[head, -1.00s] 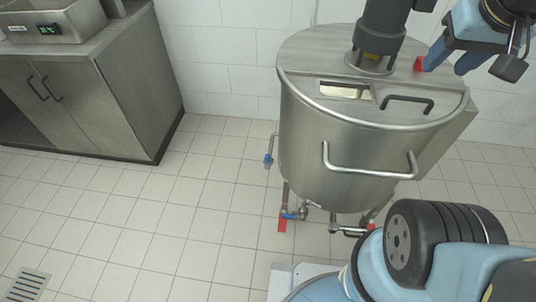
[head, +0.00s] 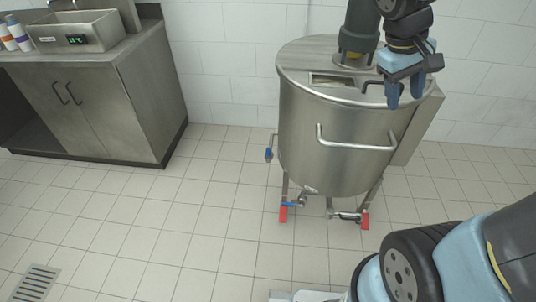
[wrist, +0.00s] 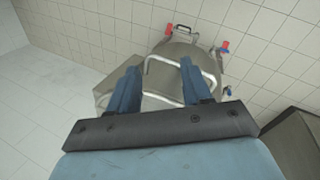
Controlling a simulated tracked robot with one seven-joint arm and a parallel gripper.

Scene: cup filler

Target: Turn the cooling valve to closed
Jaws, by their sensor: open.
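A steel vessel (head: 335,150) stands on legs with red feet in the head view; it also shows between my fingers in the wrist view (wrist: 172,78). A blue-handled valve (head: 268,154) sits on its left side; a blue handle is at the right in the wrist view (wrist: 228,90). Another blue-handled valve (head: 289,204) is under the vessel, beside the left foot. No label shows which is the cooling valve. My gripper (head: 405,95) is open and empty, in front of the lid's right part in the head view. In the wrist view, its two blue fingers (wrist: 158,66) are spread apart.
A bent steel handle (head: 355,145) juts from the vessel's front. A dark motor column (head: 358,35) rises from the lid. A steel cabinet (head: 110,105) stands left, with a device and bottles on top. The tiled floor between cabinet and vessel is clear.

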